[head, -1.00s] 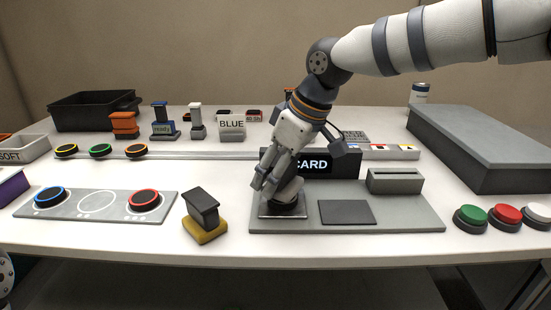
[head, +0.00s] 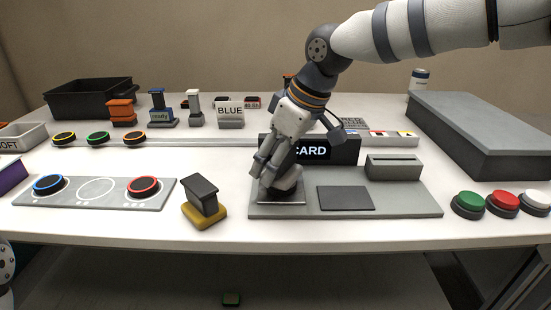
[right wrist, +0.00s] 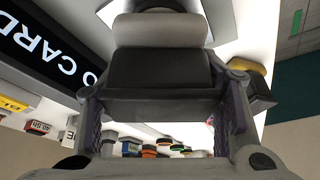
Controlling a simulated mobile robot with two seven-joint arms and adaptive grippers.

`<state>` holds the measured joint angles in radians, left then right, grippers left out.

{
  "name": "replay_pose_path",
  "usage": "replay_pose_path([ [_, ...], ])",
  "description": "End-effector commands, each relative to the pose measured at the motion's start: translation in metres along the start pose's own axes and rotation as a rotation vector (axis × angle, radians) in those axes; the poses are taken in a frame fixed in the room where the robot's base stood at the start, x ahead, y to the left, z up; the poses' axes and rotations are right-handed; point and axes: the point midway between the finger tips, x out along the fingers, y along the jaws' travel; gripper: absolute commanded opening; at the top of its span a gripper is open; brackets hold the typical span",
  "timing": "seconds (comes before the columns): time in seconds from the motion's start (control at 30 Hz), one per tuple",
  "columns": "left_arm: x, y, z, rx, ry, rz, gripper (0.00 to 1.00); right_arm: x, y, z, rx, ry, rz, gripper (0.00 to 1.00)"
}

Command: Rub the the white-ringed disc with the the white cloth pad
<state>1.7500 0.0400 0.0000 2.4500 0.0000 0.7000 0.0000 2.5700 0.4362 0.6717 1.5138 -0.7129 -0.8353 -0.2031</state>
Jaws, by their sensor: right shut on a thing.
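My right gripper (head: 268,172) is low over the left end of a grey card-reader base at the table front. In the right wrist view (right wrist: 160,130) its fingers are shut on the dark handle block (right wrist: 160,68) of a pad. The pad's pale grey-white part (right wrist: 160,30), seemingly the white cloth pad, lies beyond the handle. In the head view the fingers hide much of it, just above a shiny square plate (head: 296,202). I cannot tell whether it touches the plate. My left gripper is not in view.
A yellow pad with a dark handle (head: 206,210) stands left of the gripper. A grey panel (head: 120,198) carries blue- and red-ringed discs and an empty white circle. The CARD sign (head: 340,151) stands just behind, and push buttons (head: 503,201) are at right.

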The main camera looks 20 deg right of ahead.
Motion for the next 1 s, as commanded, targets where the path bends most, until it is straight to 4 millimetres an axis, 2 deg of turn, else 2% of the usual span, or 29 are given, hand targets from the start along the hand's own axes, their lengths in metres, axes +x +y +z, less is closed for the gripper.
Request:
replay_pose_path([
  [1.0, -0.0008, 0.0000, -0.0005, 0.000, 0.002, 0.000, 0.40, 0.0057, -0.0001, 0.0023, 0.000, 0.000, 0.000, 0.36],
])
